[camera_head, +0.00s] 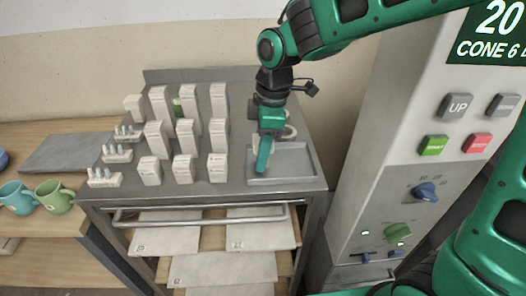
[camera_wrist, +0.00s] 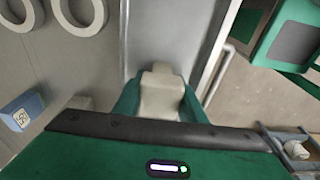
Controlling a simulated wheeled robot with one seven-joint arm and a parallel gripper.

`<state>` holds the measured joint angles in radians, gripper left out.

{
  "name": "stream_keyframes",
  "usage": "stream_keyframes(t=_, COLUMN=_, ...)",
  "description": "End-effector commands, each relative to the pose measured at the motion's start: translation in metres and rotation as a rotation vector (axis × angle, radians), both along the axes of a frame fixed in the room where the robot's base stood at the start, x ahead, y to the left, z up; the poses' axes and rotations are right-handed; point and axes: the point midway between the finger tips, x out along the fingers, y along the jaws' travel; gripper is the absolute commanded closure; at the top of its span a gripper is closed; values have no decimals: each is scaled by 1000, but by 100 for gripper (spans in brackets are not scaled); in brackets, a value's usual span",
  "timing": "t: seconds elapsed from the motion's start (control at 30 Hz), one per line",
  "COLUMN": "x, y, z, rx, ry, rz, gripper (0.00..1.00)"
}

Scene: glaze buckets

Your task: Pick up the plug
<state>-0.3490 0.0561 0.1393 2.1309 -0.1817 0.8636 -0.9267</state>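The plug (camera_wrist: 160,92) is a pale beige, stepped piece in the wrist view, narrower at its far end. It sits between the two green fingers of my gripper (camera_wrist: 162,100), with no gap visible on either side. In the head view my gripper (camera_head: 263,158) points down over the left part of the shallow grey tray (camera_head: 290,180) on the metal cart. The plug cannot be made out in the head view. Whether it touches the tray is not clear.
Several white boxes (camera_head: 184,168) stand in rows left of my gripper. Pale rings (camera_wrist: 82,12) lie behind the tray. A kiln-like control cabinet (camera_head: 395,160) rises to the right. Small racks of cones (camera_head: 104,178) and mugs (camera_head: 55,196) are at the left.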

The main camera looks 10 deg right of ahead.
Motion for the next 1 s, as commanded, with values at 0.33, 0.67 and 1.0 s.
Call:
stream_keyframes(t=0.33, x=0, y=0, z=1, rx=1, ry=-1, rz=1, gripper=87)
stream_keyframes(t=0.67, x=0, y=2, z=46, rx=3, ry=-6, rz=2, gripper=87)
stream_keyframes(t=1.0, x=-57, y=52, z=87, rx=1, ry=-3, rz=7, gripper=87)
